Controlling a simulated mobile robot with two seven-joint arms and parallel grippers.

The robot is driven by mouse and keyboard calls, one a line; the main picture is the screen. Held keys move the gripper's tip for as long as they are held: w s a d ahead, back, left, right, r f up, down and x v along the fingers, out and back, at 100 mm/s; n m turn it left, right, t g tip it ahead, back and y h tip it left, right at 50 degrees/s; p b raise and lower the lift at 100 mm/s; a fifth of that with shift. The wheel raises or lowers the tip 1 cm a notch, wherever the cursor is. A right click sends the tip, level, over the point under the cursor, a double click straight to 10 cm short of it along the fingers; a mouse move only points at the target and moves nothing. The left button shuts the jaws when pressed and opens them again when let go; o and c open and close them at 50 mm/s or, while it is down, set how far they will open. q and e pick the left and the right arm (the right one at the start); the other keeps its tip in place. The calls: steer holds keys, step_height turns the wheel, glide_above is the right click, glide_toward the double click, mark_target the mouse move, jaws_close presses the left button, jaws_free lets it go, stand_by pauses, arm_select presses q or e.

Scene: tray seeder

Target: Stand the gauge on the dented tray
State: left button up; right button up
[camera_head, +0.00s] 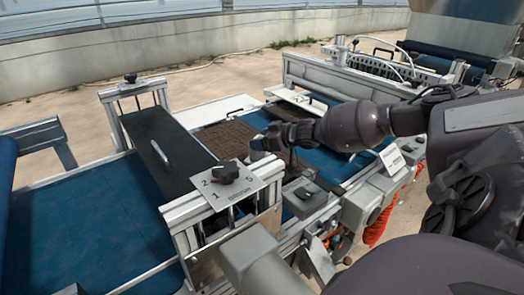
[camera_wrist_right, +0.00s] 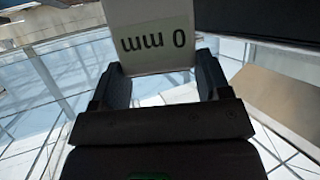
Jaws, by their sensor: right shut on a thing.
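My right gripper (camera_head: 268,143) reaches in from the right over the machine's blue belt. In the head view the gauge (camera_head: 256,150) shows only as a small grey piece at the fingertips, beside the near right part of a soil-filled tray (camera_head: 225,140). I cannot tell whether the gauge touches the tray, and no dent can be made out. My left gripper is out of view.
A dark cover (camera_head: 165,150) lies left of the tray. A white crossbeam frame (camera_head: 345,80) stands behind. The near-left blue belt (camera_head: 90,230) is clear.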

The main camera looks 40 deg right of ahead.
step_height(320, 180, down, 3)
steer(key=shift+f, duration=0.5)
steer(key=shift+f, duration=0.1)
steer(key=o, duration=1)
steer(key=shift+s+r, duration=0.2)
steer(key=shift+s, duration=0.2)
steer(key=p+v, duration=0.3)
steer(key=v, duration=0.8)
